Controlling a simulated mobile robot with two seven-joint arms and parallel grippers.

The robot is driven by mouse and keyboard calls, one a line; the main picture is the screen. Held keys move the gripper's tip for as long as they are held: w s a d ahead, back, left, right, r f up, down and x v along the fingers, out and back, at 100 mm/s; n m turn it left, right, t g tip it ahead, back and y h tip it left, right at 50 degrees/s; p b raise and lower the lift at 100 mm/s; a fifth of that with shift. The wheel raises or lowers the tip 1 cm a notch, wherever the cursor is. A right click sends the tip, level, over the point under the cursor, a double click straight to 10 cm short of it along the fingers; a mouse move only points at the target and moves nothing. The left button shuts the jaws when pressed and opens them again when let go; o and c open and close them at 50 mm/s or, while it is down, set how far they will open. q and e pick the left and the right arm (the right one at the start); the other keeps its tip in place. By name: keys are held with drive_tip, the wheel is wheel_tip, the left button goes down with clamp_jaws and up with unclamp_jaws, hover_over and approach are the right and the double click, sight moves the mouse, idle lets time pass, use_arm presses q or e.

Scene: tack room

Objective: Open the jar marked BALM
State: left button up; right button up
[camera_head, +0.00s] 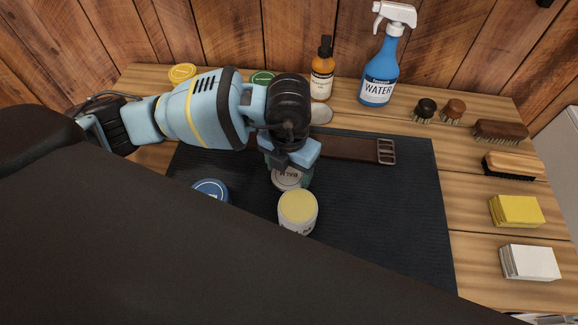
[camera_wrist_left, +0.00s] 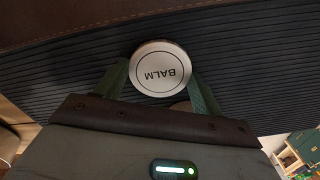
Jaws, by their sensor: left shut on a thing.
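My left gripper (camera_head: 290,172) is shut on a round white lid marked BALM (camera_wrist_left: 160,70). In the left wrist view the lid sits between the two green fingers, and its word reads upside down. In the head view the gripper partly covers it. A white jar (camera_head: 298,225) stands upright on the dark mat, just in front of the held lid. Its top is uncovered and shows pale yellow contents (camera_head: 298,206). The writing on its side is too small to read surely. My right gripper is not in view.
The dark ribbed mat (camera_head: 390,225) is clear on its right. A blue-lidded jar (camera_head: 210,189) stands left of the open jar. A brown buckled strap (camera_head: 350,149) lies behind. A water sprayer (camera_head: 380,75) and amber bottle (camera_head: 322,75) stand at the back; brushes (camera_head: 500,131) and a yellow sponge (camera_head: 517,211) lie right.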

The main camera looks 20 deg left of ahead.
sight(289, 175)
use_arm(q)
drive_tip(key=shift+f, duration=0.15)
drive_tip(key=o, duration=1.1)
wheel_tip(289, 175, up, 12)
drive_tip(key=shift+r+p, duration=0.2)
drive_tip(key=shift+p, duration=0.25)
